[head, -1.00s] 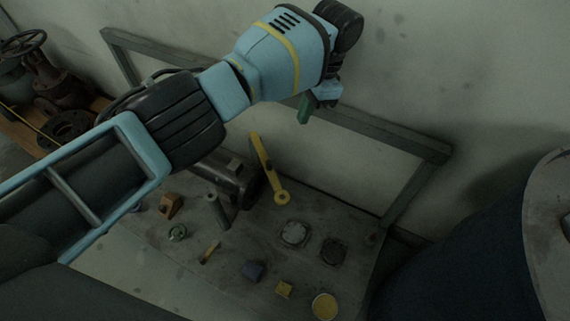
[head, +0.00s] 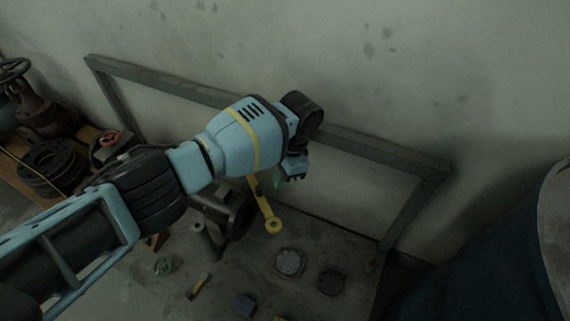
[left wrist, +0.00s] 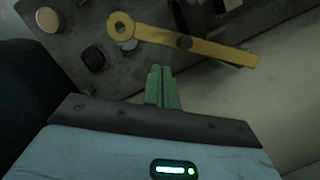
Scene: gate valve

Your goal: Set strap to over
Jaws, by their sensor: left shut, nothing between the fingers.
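The strap looks to be the yellow bar with a ringed end (head: 263,206), beside a dark round valve body (head: 226,207) on the bench. In the left wrist view the strap (left wrist: 218,50) runs from its ring at upper left to the right, with a dark pin along it. My left gripper (head: 280,182) has green fingers and is at the strap's upper end in the head view. In the left wrist view its fingers (left wrist: 162,76) are shut and empty, just below the strap in the picture. I cannot tell whether they touch it. My right gripper is out of view.
A grey frame rail (head: 372,151) runs behind the bench along the wall. Rusty valve parts (head: 40,115) stand at far left.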

